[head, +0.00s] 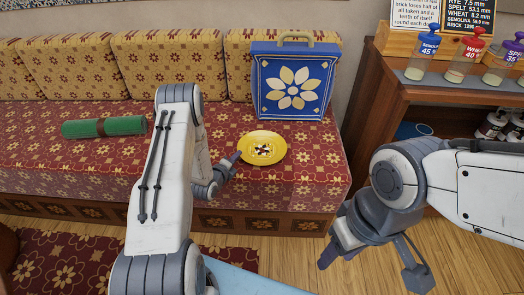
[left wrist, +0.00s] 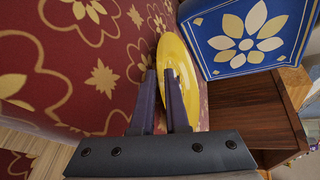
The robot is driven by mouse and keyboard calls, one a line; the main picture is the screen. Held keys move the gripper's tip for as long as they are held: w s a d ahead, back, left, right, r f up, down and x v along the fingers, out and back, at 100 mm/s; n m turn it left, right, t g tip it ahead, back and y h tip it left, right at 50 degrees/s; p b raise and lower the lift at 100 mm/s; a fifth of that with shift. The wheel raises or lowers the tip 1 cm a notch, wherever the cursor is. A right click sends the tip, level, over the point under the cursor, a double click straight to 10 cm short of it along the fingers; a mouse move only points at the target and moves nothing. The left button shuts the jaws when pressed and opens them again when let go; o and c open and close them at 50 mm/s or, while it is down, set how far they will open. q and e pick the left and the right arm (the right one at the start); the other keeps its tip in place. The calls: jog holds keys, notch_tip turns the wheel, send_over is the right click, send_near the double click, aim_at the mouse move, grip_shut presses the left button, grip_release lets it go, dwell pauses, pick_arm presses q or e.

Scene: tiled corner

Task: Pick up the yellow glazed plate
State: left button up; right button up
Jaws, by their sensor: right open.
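The yellow glazed plate (head: 262,148) has a dark and white pattern in its middle. It is at the front of the red patterned seat, and I cannot tell whether it is slightly lifted. My left gripper (head: 236,158) is at the plate's left rim. In the left wrist view, the left gripper's fingers (left wrist: 161,75) stand close together with the rim of the plate (left wrist: 184,62) between them, and they look shut on it. The right finger covers part of the plate. My right gripper (head: 335,250) is open and empty, low in front of the seat.
A blue flowered box (head: 292,108) stands behind the plate, also in the left wrist view (left wrist: 217,48). A green roll (head: 122,126) lies on the left of the seat (head: 60,160). A wooden shelf (head: 375,100) with bottles stands at the right. Wooden floor (head: 440,262) shows in front.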

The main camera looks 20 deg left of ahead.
pick_arm(q)
jog(key=shift+x, duration=1)
jog(key=shift+c, duration=0.3)
grip_shut()
jog(key=shift+r, duration=0.15)
dwell(0.4)
